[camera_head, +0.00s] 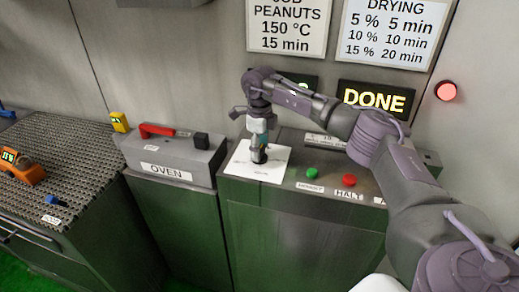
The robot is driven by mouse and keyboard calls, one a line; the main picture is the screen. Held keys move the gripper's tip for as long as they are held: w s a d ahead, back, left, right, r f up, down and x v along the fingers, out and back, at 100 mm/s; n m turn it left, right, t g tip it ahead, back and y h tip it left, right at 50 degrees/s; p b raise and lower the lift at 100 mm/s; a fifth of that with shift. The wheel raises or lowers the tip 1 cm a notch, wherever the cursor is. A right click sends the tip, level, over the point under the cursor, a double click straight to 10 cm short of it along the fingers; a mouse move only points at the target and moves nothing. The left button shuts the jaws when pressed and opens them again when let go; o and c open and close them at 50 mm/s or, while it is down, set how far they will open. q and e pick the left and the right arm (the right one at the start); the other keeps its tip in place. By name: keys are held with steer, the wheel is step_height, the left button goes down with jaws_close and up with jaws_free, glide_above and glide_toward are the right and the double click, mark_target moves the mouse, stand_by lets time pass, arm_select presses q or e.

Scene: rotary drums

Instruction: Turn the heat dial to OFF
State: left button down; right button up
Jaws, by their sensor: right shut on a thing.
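The heat dial sits on a white plate (251,171) on top of the green cabinet; the black knob (259,157) shows only partly under my gripper. My right gripper (259,150) points down from above and is shut on the dial. The dial's pointer and most of the plate's markings are hidden or too small to read. My left gripper is not in view.
A green button (312,173) and a red button (349,180) labelled HALT stand right of the plate. A grey OVEN box (173,160) with a red handle (158,130) is at left. A DONE display (375,98) and a red lamp (446,91) are on the wall.

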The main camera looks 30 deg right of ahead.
steer(key=shift+w+r+n, duration=0.1)
steer(key=shift+r+n, duration=0.1)
steer(key=shift+n, duration=0.4)
steer(key=o, duration=1.1)
steer(key=shift+f, duration=0.1)
steer(key=shift+o, duration=0.2)
step_height(320, 180, up, 12)
